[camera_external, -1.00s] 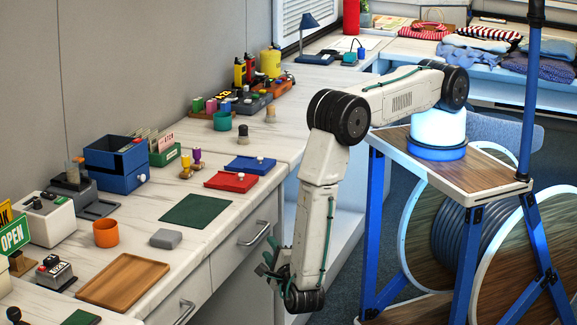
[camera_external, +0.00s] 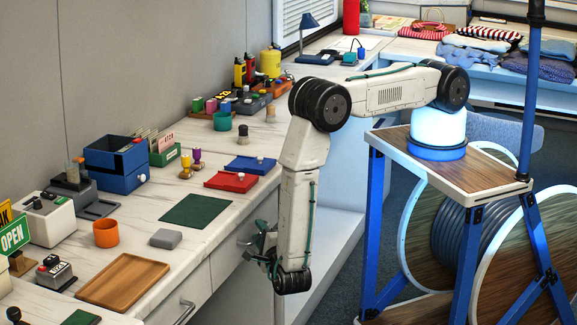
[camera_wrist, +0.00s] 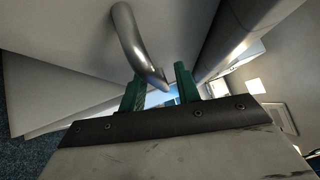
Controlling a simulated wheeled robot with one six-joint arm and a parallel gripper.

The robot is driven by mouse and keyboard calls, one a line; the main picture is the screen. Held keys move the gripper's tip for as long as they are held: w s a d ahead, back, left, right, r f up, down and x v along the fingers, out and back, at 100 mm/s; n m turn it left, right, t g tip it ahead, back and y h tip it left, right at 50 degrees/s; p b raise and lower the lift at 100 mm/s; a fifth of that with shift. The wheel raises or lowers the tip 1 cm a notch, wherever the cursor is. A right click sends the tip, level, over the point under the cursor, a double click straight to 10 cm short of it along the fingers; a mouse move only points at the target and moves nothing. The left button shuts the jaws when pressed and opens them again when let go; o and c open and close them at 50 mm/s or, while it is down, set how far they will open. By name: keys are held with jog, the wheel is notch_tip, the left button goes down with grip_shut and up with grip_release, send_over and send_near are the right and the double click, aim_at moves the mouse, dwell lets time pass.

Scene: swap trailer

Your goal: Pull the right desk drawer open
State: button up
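The right desk drawer (camera_external: 224,264) has a pale front under the countertop and looks closed in the external view. Its curved metal handle shows large in the wrist view (camera_wrist: 128,32); in the external view my gripper hides most of it. My gripper (camera_external: 258,243) is at the handle, in front of the drawer face. In the wrist view its two green fingers (camera_wrist: 160,90) stand apart, with the lower end of the handle bar in the gap between them. I see a gap beside the bar, so the fingers do not look closed on it.
Another drawer with a metal handle (camera_external: 185,312) is to the left. The floor right of my forearm looks clear up to the blue-framed stand (camera_external: 376,230).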

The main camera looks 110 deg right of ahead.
grip_shut()
jog(key=shift+s+a, duration=0.1)
jog(key=s+a, duration=2)
jog(key=shift+s+a, duration=0.2)
grip_release()
jog(key=a+f, duration=0.1)
jog(key=a, duration=0.6)
jog(key=shift+a, duration=0.4)
